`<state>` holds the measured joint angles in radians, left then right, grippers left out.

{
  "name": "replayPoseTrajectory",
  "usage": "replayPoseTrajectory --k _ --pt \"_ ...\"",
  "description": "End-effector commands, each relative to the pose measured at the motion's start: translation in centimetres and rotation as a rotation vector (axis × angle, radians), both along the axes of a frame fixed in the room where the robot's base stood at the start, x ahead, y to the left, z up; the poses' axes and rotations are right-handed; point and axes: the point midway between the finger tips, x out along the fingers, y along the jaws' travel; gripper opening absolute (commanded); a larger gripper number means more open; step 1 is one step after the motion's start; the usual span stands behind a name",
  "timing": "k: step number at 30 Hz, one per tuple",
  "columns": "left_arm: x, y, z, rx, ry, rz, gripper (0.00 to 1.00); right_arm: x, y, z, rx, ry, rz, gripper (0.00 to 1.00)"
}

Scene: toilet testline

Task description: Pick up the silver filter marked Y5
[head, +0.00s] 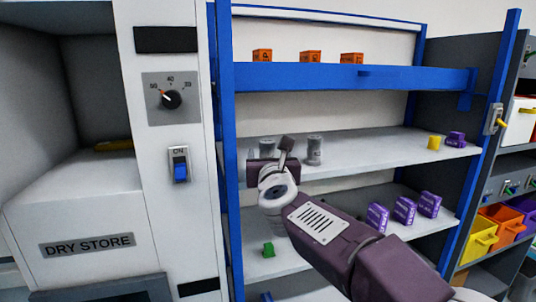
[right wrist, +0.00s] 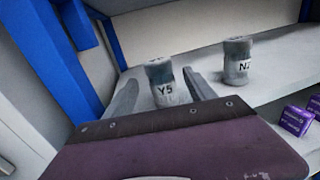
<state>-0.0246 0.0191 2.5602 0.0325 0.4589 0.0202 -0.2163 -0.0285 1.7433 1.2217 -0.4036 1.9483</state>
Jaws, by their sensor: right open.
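My left gripper is not in view.
The middle shelf (head: 382,148) is clear until a yellow block (head: 434,142) and a purple block (head: 455,139). The blue upper shelf edge (head: 340,78) lies above. Blue post (head: 227,120) stands left. Purple boxes (head: 404,210) and a green block (head: 268,249) are below.

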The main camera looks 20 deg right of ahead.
Motion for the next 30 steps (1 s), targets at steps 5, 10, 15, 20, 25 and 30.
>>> replayPoseTrajectory --k 5,10,15,20,25,30 --pt "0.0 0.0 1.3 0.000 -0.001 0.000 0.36 3.2 -0.8 0.0 -0.001 0.003 -0.001 0.64" --pt "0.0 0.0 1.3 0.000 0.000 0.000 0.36 4.0 -0.9 -0.2 0.000 0.001 0.001 0.64" --pt "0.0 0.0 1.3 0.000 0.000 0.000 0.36 4.0 -0.9 -0.2 0.000 0.001 0.001 0.53" --pt "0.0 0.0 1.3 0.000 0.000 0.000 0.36 4.0 -0.9 -0.2 -0.001 0.001 0.001 0.09" --pt "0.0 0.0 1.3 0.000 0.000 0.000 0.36 4.0 -0.9 -0.2 -0.001 0.001 0.001 0.00" --pt "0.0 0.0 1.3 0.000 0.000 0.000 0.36 4.0 -1.1 0.1 -0.001 0.000 0.000 0.00"
